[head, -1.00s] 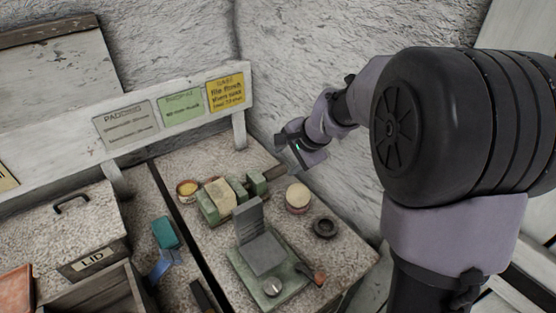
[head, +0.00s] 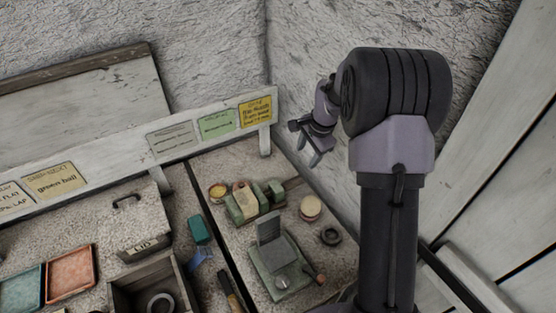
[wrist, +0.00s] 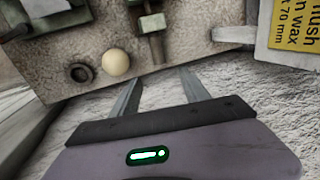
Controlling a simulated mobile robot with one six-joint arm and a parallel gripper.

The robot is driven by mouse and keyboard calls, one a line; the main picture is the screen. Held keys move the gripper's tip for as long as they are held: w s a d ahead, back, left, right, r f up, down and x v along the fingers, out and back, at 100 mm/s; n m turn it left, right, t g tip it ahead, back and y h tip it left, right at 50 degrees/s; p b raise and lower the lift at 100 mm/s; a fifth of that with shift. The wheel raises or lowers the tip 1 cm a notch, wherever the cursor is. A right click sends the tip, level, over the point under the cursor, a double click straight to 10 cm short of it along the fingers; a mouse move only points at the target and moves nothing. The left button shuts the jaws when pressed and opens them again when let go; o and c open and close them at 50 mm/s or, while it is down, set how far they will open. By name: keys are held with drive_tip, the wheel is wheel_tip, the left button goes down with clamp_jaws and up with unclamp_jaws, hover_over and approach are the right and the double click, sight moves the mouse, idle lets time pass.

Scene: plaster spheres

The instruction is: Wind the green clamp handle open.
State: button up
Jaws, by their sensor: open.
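The green clamp (head: 240,213) stands on the speckled bench top with a pale block (head: 244,197) between its green jaws. A dark bar (head: 294,183) sticks out of its right end toward the wall; I cannot make out a separate handle on it. In the wrist view the clamp's green end (wrist: 152,22) and the bar (wrist: 156,48) are at the top, partly cut off. My gripper (head: 314,163) is open and empty, beyond the bench edge, right of and above the bar. In the wrist view its fingers (wrist: 161,77) lie below the bar, apart from it.
A pale ball (head: 311,207) and a dark ring (head: 330,236) sit right of the clamp. A green-based device (head: 282,282) stands in front, a yellow-filled bowl (head: 217,191) at left. A sign rail (head: 205,146) runs behind; the rough wall is close beyond my gripper.

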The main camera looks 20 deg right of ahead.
sight(298, 181)
drive_tip(key=b+x, duration=0.1)
drive_tip(key=x, duration=0.5)
drive_tip(key=b+x, duration=0.1)
drive_tip(key=x, duration=0.4)
drive_tip(key=b+x, duration=0.1)
drive_tip(key=x, duration=0.5)
drive_tip(key=shift+s+d+f+b, duration=0.15)
drive_tip(key=shift+d+f+b, duration=0.15)
drive_tip(key=shift+f, duration=0.15)
clamp_jaws()
drive_tip(key=f+b, duration=0.1)
drive_tip(key=b, duration=0.2)
drive_tip(key=t+b, duration=0.1)
drive_tip(key=b, duration=0.4)
drive_tip(key=shift+d+f+b, duration=0.1)
drive_tip(key=shift+f+b, duration=0.05)
drive_tip(key=shift+b, duration=0.2)
drive_tip(key=t+b, duration=0.1)
drive_tip(key=b, duration=0.3)
drive_tip(key=t+b, duration=0.1)
drive_tip(key=b, duration=0.4)
drive_tip(key=shift+s+y, duration=0.25)
drive_tip(key=shift+y, duration=0.05)
drive_tip(key=shift+r+t+b, duration=0.3)
drive_tip(key=shift+t+b, duration=0.2)
drive_tip(key=shift+b, duration=0.55)
drive_tip(key=shift+r, duration=0.25)
